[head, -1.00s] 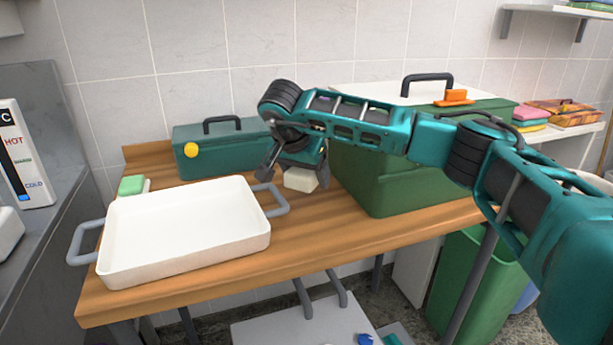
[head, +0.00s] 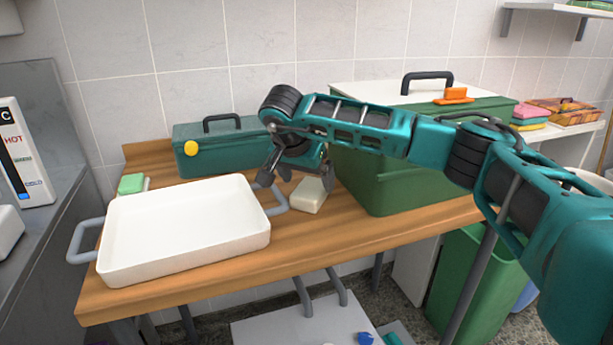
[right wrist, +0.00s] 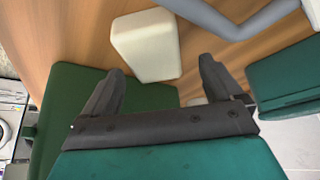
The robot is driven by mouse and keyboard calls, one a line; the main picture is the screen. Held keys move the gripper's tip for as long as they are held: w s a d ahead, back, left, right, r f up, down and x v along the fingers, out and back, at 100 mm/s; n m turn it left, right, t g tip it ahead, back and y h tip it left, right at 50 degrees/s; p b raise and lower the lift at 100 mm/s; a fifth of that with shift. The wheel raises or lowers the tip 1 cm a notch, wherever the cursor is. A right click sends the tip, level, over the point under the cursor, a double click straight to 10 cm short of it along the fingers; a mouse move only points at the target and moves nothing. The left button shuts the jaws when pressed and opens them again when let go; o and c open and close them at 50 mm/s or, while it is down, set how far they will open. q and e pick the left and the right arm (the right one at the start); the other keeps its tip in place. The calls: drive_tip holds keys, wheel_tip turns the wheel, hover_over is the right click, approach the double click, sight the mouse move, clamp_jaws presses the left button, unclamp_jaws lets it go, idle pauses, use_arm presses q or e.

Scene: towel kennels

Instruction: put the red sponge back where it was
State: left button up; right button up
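I cannot make out a red sponge in either view. A cream block (head: 308,196) rests on the wooden table between the white tray and the big green bin; it also shows in the right wrist view (right wrist: 147,45). My right gripper (head: 297,178) is open just behind and above the cream block. In the right wrist view its two fingers (right wrist: 158,72) are spread wide, with nothing held between them. My left gripper is in neither view.
A white tray (head: 185,225) with grey handles fills the table's left part. A teal box (head: 220,150) stands behind it, a green-topped sponge (head: 132,184) at the left. The green bin (head: 385,185) has an orange piece (head: 453,96) on top. Folded cloths (head: 530,117) lie farther right.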

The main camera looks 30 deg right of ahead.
drive_tip(key=shift+r, duration=0.35)
use_arm(q)
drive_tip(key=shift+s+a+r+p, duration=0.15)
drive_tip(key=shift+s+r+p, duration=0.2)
drive_tip(key=shift+p, duration=0.5)
use_arm(e)
drive_tip(key=v, duration=1.2)
drive_tip(key=shift+r, duration=0.25)
drive_tip(key=shift+s, duration=0.1)
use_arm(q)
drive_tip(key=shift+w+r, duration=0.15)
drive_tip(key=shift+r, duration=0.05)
use_arm(e)
drive_tip(key=shift+a, duration=0.1)
